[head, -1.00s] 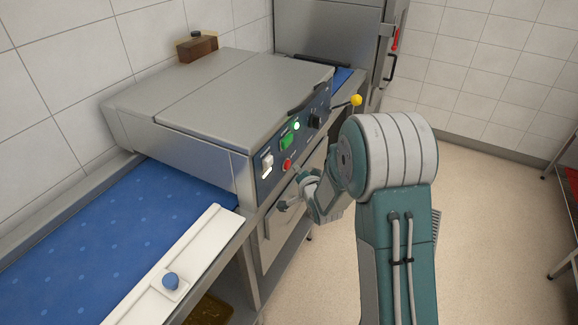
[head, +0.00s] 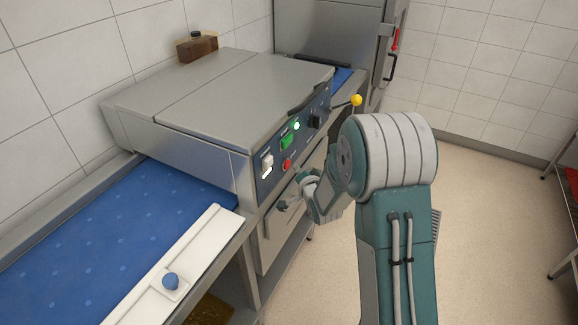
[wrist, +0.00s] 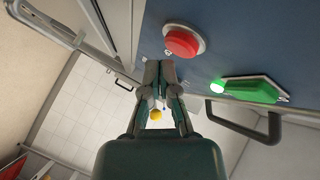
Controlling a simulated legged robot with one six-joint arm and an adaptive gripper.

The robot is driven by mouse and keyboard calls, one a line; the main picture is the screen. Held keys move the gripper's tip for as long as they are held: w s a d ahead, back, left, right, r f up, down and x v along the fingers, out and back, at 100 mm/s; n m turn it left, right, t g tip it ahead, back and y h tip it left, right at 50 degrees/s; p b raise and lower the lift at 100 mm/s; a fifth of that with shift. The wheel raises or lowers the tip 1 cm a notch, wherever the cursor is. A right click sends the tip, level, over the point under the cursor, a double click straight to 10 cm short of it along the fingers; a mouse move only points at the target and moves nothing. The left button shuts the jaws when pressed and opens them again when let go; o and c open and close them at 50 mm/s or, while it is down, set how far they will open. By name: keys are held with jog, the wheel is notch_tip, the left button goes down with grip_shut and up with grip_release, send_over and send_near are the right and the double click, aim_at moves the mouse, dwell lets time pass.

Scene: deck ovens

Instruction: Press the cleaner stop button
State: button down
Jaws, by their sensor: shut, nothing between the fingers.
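The cleaner (head: 222,85) is a steel box over a blue belt, with a dark blue control panel on its front side. The red stop button (head: 287,164) sits low on that panel, below a lit green button (head: 287,141). In the wrist view the red button (wrist: 184,42) is a round cap in a pale ring, just beyond and slightly right of my fingertips. The green button (wrist: 248,91) is further right there. My gripper (wrist: 160,67) is shut and empty, and apart from the red button as far as I can tell. In the head view my gripper (head: 283,203) is just below the panel.
A white switch (head: 267,161), a black knob (head: 316,118) and a yellow-tipped lever (head: 355,100) are on or by the panel. A dark handle (wrist: 243,122) is right of my fingers in the wrist view.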

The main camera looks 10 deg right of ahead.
jog(key=shift+w+a+r, duration=0.1)
jog(key=shift+w+a, duration=0.05)
jog(key=shift+a, duration=0.15)
jog(key=shift+w+a, duration=0.3)
jog(key=shift+a, duration=0.1)
dwell(0.9)
dwell(0.3)
jog(key=shift+s+d, duration=0.55)
jog(key=shift+d, duration=0.15)
jog(key=s+d, duration=0.1)
jog(key=d, duration=0.1)
jog(key=s+d, duration=0.2)
dwell(0.4)
dwell(0.5)
